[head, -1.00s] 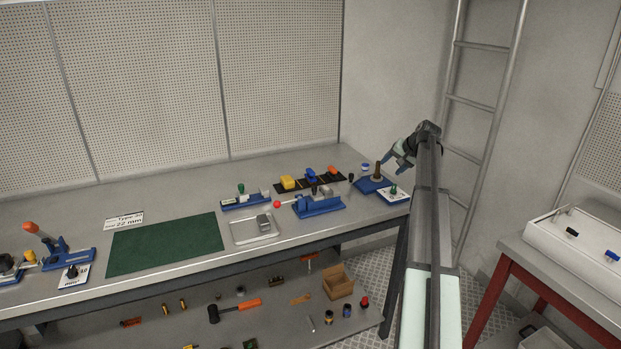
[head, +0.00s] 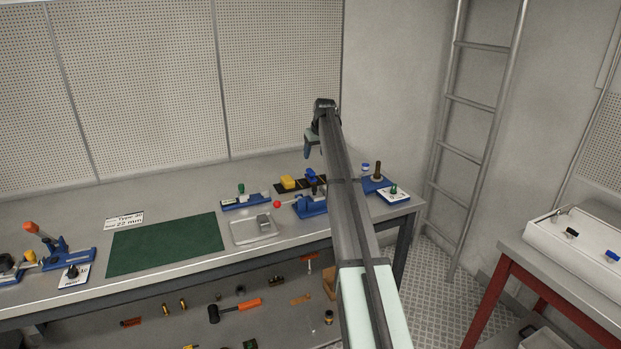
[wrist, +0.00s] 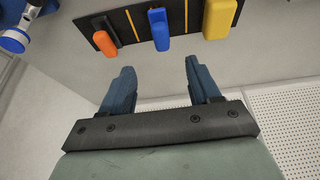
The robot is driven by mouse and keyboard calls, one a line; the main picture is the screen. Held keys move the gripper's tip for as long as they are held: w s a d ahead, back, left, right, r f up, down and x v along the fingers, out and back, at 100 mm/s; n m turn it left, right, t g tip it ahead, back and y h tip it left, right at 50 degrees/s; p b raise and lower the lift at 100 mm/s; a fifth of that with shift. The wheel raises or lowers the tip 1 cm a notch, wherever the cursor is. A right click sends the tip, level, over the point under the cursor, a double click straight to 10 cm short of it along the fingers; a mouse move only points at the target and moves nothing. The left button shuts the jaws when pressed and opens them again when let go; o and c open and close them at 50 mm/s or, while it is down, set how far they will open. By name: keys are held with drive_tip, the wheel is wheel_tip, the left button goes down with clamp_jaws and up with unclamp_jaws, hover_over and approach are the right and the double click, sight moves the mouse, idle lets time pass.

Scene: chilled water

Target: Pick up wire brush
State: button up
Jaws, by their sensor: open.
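No wire brush can be made out for certain. A small tan-orange item (head: 301,299) lies on the lower shelf in the head view and may be the brush, but it is too small to tell. My gripper (head: 308,148) is above the rear of the bench, near the black board with coloured blocks. In the wrist view my gripper (wrist: 158,72) is open, with its two blue fingers apart and nothing between them.
The black board (wrist: 124,22) holds an orange block (wrist: 103,44), a blue block (wrist: 159,29) and a yellow block (wrist: 219,18). A metal tray (head: 252,240) and green mat (head: 165,245) lie on the bench. A hammer (head: 235,308) lies on the shelf below.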

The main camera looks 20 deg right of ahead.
sight(311, 170)
drive_tip(key=x, duration=0.7)
drive_tip(key=shift+w+f, duration=0.1)
drive_tip(key=shift+x, duration=2.75)
drive_tip(key=shift+a, duration=0.15)
drive_tip(key=shift+c, duration=0.2)
clamp_jaws()
